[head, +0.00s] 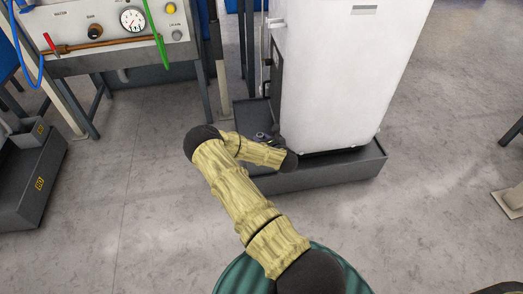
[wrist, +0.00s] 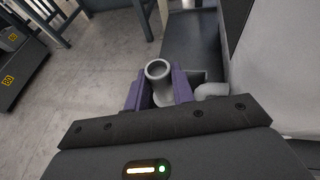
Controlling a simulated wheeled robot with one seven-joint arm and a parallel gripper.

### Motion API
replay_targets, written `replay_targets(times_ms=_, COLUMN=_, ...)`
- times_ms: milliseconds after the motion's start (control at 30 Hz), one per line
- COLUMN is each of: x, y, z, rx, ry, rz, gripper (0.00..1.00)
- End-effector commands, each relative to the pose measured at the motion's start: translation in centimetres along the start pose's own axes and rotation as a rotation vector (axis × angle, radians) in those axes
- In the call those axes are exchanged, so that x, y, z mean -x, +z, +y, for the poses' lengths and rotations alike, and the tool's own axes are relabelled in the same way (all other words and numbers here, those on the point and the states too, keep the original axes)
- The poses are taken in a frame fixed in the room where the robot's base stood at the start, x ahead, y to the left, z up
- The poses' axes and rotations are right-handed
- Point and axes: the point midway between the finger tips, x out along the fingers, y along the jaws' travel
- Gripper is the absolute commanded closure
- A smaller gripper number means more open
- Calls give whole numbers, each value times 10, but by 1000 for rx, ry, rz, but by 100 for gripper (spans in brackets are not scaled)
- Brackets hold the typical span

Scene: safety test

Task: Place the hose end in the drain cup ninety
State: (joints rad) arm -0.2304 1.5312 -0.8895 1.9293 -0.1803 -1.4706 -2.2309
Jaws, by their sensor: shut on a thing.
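A light grey hose end (wrist: 159,72) with a round open mouth points up between the purple fingers of my gripper (wrist: 160,92) in the wrist view. My gripper is shut on it. A grey bent tube piece (wrist: 212,91) shows just right of the fingers; I cannot tell whether it joins the hose end. In the head view my gripper (head: 264,137) is small and partly hidden by my arm, over the dark tray beside the white cabinet. I cannot make out a drain cup marked ninety for certain.
A white cabinet (head: 345,70) stands in a dark low tray (head: 325,177). A gauge panel bench (head: 110,50) is at the back left. Open floor (head: 135,200) lies between.

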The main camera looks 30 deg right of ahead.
Motion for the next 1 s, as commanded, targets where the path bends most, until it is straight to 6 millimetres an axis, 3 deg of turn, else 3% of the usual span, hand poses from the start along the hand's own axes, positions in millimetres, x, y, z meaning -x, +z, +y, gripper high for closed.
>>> replay_targets(times_ms=233, x=-1, y=-3, z=0, rx=0, ry=0, rz=0, gripper=100)
replay_targets(times_ms=533, x=-18, y=-44, z=0, rx=0, ry=0, rz=-1, gripper=100)
replay_targets(times_ms=967, x=-20, y=-48, z=0, rx=1, ry=0, rz=0, gripper=100)
replay_targets(times_ms=1000, x=-20, y=-48, z=0, rx=1, ry=0, rz=0, gripper=74)
